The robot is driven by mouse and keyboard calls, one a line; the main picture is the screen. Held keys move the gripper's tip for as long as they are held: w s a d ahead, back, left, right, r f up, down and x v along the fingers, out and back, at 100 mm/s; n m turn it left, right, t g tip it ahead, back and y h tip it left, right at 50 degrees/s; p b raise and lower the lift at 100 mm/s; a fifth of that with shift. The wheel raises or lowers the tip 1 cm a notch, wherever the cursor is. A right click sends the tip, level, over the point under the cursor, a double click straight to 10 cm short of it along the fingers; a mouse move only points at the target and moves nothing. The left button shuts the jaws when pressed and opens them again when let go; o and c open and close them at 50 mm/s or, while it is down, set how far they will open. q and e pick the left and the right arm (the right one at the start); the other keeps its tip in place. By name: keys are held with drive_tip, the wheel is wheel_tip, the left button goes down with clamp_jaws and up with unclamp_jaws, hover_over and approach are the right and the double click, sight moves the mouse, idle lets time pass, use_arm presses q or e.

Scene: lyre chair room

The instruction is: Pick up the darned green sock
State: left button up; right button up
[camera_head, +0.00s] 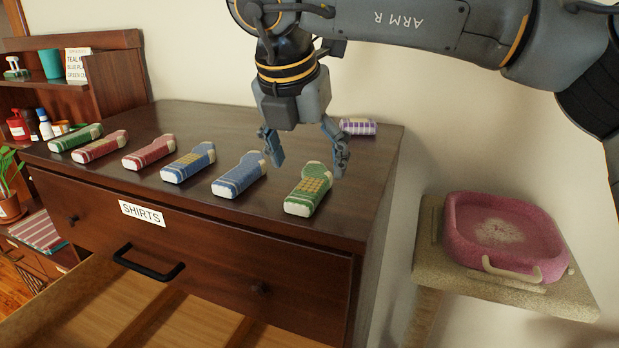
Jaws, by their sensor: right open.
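The green sock with a yellow darned patch (308,190) lies rolled on top of the dark wooden dresser (215,118), near its front right. My right gripper (307,156) is open and empty, pointing down. In the picture its fingertips are just above and behind this sock, apart from it; the exact height gap is hard to tell. Another green sock (76,138), with stripes and no patch that I can see, lies at the far left of the row. My left gripper is not in view.
Red socks (100,146), a patched blue sock (188,163), a plain blue sock (239,176) and a purple checked sock (358,127) share the dresser top. Below, a drawer labelled SHIRTS (142,212) is shut above an open drawer (110,305). A pink cat bed (505,240) stands right.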

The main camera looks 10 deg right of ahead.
sight(310, 180)
drive_tip(key=p+x, duration=0.1)
drive_tip(key=x, duration=0.2)
drive_tip(key=shift+w+a+f, duration=0.1)
drive_tip(key=shift+w, duration=0.05)
drive_tip(key=shift+f, duration=0.2)
drive_tip(key=c, duration=1.1)
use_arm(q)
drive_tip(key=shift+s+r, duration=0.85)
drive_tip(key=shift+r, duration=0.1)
